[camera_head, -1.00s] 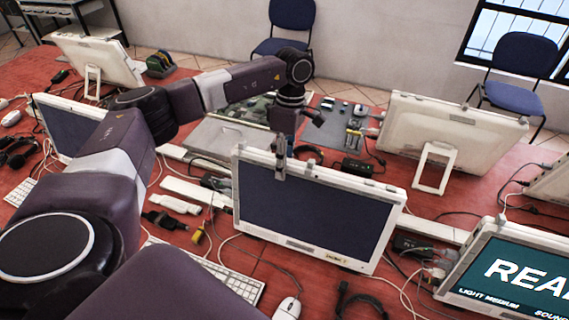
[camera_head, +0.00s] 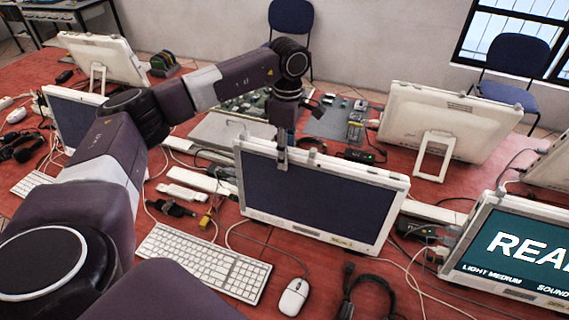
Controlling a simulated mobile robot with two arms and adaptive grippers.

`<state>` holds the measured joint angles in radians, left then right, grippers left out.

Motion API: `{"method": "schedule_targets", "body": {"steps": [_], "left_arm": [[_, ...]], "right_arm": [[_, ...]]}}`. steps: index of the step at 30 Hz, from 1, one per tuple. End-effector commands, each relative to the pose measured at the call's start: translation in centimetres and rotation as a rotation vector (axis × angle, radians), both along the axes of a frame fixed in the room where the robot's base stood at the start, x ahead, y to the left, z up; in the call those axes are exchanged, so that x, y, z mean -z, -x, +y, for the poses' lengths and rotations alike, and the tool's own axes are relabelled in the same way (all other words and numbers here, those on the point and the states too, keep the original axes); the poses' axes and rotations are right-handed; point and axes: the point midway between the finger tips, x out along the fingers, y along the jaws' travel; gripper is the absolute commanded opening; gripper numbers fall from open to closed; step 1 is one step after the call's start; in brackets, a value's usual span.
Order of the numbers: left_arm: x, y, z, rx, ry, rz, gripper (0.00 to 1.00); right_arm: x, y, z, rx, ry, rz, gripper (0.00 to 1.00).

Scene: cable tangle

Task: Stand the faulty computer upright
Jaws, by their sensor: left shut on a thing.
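The computer in the middle (camera_head: 315,200) is a white-framed flat unit with a dark, blank screen and a small yellowish label on its lower frame. It stands on its lower edge on the red table, its screen facing me and leaning slightly back. My left gripper (camera_head: 282,159) reaches down from above and is shut on its top edge, left of centre. The finger behind the frame is hidden. My right gripper is not in view.
A white keyboard (camera_head: 205,258) and mouse (camera_head: 293,297) lie in front, with a black headset (camera_head: 362,285) nearby. A lit computer (camera_head: 515,252) stands at right. A white computer seen from behind (camera_head: 425,122) stands at back right. Loose cables cross the red table (camera_head: 325,270).

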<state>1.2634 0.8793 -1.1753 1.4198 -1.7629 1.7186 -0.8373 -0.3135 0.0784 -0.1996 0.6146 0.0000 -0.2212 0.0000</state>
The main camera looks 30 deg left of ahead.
Motion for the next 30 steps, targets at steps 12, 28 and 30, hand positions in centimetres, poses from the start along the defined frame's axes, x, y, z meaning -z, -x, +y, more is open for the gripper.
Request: {"method": "schedule_targets", "body": {"steps": [12, 28, 30], "left_arm": [[-0.1, 0.8, -0.3, 0.008, 0.005, 0.027, 0.44], [-3.0, 0.3, -0.3, 0.006, 0.005, 0.015, 0.46], [-4.6, 0.3, -0.3, 0.006, 0.004, 0.015, 0.46]], "right_arm": [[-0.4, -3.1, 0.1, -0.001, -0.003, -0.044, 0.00], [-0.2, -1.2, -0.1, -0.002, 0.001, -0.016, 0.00], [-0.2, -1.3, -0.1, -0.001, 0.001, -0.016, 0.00]]}}
